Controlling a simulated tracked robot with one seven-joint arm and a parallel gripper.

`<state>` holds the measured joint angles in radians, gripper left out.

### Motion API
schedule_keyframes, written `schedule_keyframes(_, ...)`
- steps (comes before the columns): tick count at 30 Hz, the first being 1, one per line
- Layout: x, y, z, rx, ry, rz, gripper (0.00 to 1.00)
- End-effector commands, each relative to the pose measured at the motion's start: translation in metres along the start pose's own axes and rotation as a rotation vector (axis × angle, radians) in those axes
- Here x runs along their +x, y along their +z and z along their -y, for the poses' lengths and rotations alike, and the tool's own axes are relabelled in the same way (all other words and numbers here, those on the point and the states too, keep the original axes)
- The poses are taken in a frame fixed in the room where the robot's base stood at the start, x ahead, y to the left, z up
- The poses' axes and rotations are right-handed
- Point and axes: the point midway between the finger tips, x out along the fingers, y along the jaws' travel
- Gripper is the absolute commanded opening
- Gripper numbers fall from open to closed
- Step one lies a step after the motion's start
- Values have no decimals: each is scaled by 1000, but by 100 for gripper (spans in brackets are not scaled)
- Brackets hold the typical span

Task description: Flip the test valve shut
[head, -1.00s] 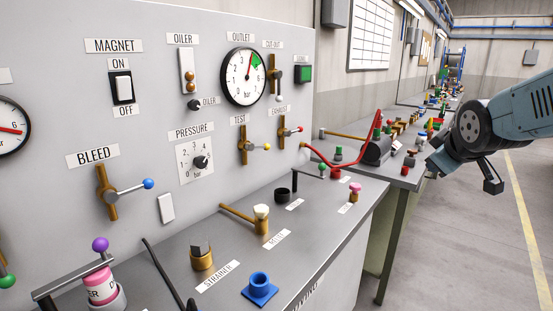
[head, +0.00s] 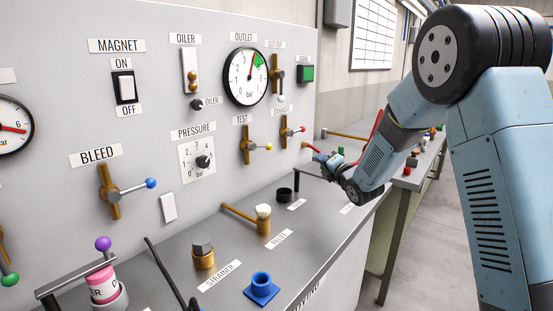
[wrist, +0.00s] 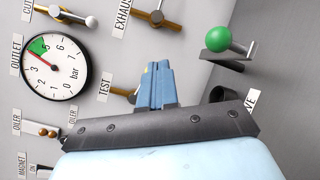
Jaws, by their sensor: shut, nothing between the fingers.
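The test valve (head: 248,145) is on the grey panel under the TEST label. It has an upright brass body and a lever with a yellow ball, pointing right and slightly down. In the wrist view its brass part (wrist: 123,91) shows beside the TEST label, the rest mostly hidden behind my fingers. A small yellow spot shows at the fingertips; I cannot tell whether they touch. My gripper (wrist: 157,66) is shut and empty. In the head view it reaches in from the right over the bench, right of the valve; its fingertips are hard to make out.
The exhaust valve (head: 284,133), with a red ball, sits just right of the test valve. The outlet gauge (head: 244,77) and cut-out valve (head: 277,75) are above. A green ball (wrist: 217,38) stands near my fingers.

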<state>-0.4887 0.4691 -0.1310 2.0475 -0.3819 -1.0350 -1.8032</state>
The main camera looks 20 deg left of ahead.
Motion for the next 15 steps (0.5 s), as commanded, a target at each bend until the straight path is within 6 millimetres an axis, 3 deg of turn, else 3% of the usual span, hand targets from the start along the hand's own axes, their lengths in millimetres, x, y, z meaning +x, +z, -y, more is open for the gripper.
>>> schedule_keyframes(1, 10, -20, 7, -54, 41, -25, 0)
schedule_keyframes(6, 30, -74, 18, -232, 199, -73, 0)
schedule_keyframes(10, 35, -103, 24, -320, 287, -86, 0)
schedule_keyframes(15, 38, -121, 26, -373, 347, -90, 0)
